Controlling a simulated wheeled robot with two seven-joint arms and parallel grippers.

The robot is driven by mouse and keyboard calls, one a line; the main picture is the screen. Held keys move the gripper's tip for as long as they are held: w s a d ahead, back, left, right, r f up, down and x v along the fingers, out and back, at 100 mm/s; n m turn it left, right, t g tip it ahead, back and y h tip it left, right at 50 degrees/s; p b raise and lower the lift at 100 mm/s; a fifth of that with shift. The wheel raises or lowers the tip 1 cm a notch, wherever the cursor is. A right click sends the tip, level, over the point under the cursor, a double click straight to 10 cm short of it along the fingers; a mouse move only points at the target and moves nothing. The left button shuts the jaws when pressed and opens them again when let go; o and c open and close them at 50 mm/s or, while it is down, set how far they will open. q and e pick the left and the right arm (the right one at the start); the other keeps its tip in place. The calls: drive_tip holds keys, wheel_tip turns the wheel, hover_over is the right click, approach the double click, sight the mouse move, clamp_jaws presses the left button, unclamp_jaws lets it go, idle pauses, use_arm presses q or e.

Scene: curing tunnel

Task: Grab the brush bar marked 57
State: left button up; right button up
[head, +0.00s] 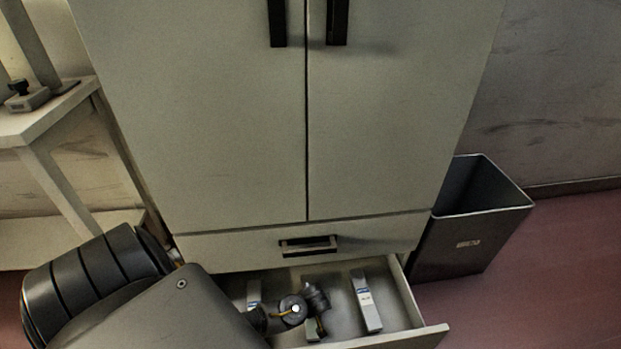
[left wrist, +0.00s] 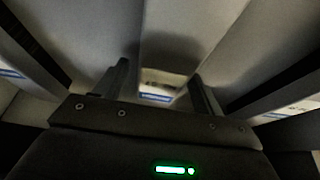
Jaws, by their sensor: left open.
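Three pale brush bars with blue-edged labels lie in an open drawer (head: 420,338). One bar (head: 254,290) is at the left, partly hidden by my arm. Another bar (head: 367,302) is at the right, clear of the gripper. The middle bar (head: 313,330) is mostly hidden under my left gripper (head: 317,322). In the left wrist view, my open left gripper (left wrist: 160,82) has one finger on each side of the middle bar (left wrist: 157,97); I cannot tell whether they touch it. No number is readable on any label. My right gripper is not in view.
The drawer is under a pale two-door cabinet (head: 215,110) with black handles. A dark bin (head: 465,240) stands at its right. A pale bench (head: 40,120) with a small dark-knobbed item (head: 25,98) stands at the left. Floor (head: 550,290) is clear at the right.

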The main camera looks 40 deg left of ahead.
use_arm(q)
drive_tip(key=shift+c, duration=0.3)
drive_tip(key=c, duration=1.2)
drive_tip(key=shift+r, duration=0.15)
